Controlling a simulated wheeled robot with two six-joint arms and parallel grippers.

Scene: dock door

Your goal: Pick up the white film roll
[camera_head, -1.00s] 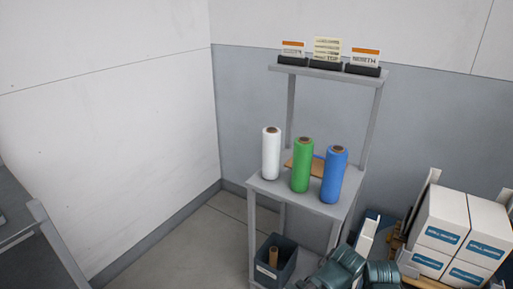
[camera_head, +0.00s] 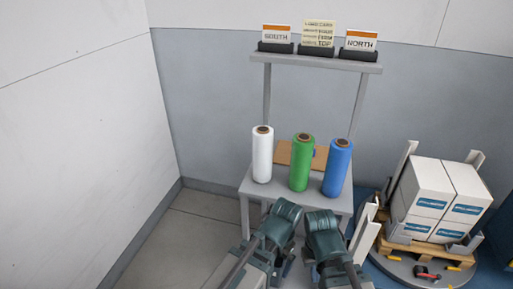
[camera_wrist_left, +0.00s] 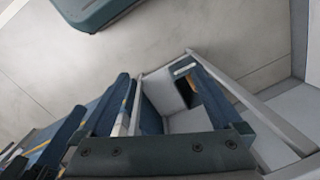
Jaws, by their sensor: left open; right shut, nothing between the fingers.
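The white film roll (camera_head: 262,155) stands upright on the grey stand's shelf (camera_head: 253,188), leftmost of three rolls. The green roll (camera_head: 301,165) stands to its right, and the blue roll (camera_head: 337,170) is farthest right. My arms come up from the bottom of the head view, below and in front of the shelf. My right gripper (camera_head: 312,263) is shut and empty, partly hidden by its own arm. My left gripper shows in the left wrist view (camera_wrist_left: 157,80), open with nothing between its fingers. Both are apart from the white roll.
A brown board (camera_head: 285,152) lies behind the rolls. Signs reading SOUTH (camera_head: 277,34) and NORTH (camera_head: 360,40) stand on the upper shelf (camera_head: 315,60). White cartons (camera_head: 425,185) sit on a wooden pallet (camera_head: 432,252) at right. Clear floor (camera_head: 190,235) lies left of the stand.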

